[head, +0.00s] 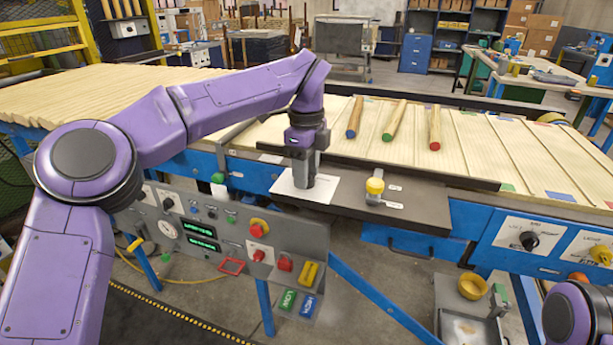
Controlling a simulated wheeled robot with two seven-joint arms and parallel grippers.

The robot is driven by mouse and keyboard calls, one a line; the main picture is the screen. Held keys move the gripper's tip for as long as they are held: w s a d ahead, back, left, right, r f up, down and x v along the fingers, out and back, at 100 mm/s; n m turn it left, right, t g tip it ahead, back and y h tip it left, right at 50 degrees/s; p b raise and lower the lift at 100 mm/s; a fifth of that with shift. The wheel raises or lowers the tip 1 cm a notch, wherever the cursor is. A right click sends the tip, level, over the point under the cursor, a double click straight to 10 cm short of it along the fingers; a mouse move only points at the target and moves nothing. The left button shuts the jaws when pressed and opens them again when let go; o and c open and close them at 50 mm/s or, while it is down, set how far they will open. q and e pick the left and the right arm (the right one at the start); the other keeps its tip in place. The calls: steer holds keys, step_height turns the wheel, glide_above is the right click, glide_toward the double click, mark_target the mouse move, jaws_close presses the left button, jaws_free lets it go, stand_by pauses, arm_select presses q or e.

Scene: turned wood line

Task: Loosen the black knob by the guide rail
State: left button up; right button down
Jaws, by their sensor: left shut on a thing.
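My left gripper (303,182) points straight down over a white plate (322,190) on the dark shelf, just in front of the black guide rail (420,173). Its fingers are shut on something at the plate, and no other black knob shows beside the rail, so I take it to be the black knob. The knob itself is hidden by the fingers. My right gripper is out of view; only a purple part of my right arm shows at the bottom right corner.
A yellow-topped knob (375,185) stands on the dark shelf (430,213), right of my left gripper. Behind the rail, turned sticks with blue, green and red ends (434,128) lie on the slatted conveyor. A grey control panel (230,235) with buttons hangs below my left forearm.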

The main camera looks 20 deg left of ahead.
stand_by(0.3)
arm_select(q)
steer(key=o, duration=1.1)
steer(key=shift+c, duration=0.2)
step_height(320, 180, up, 11)
steer(key=p, duration=0.2)
steer(key=shift+f, duration=0.2)
